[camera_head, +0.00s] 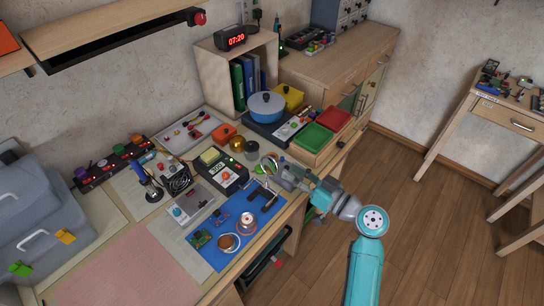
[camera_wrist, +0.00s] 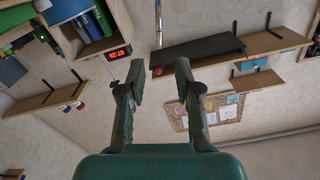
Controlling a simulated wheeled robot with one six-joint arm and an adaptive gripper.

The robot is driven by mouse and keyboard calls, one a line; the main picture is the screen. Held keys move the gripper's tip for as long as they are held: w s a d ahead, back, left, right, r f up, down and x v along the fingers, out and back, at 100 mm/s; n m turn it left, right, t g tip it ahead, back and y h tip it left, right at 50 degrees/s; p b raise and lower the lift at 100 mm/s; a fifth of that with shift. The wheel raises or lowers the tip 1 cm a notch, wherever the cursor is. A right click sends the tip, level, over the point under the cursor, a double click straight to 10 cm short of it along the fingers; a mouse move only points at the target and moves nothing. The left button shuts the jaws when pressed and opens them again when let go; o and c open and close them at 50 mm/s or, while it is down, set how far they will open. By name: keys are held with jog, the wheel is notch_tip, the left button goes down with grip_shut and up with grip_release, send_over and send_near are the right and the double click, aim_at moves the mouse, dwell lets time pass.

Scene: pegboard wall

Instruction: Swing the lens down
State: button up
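What looks like the lens, a round piece with a thin rim (camera_head: 268,163), stands near the back edge of the blue mat (camera_head: 240,238) in the head view. A dark stand (camera_head: 263,192) is just below it on the mat. My gripper (camera_head: 283,173) is right beside the lens, on its right side. I cannot tell whether they touch. In the wrist view my gripper (camera_wrist: 159,76) has its two fingers spread apart with nothing between them. The lens cannot be made out in the wrist view.
A black meter (camera_head: 228,172), a brass pot (camera_head: 251,149) and an orange box (camera_head: 225,132) stand close to the left of the lens. A green tray (camera_head: 313,138) and a red tray (camera_head: 334,119) lie behind my gripper.

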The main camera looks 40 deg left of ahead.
aim_at(271, 157)
jog(key=a, duration=0.8)
jog(key=shift+w+a, duration=0.3)
jog(key=shift+w, duration=0.05)
grip_shut()
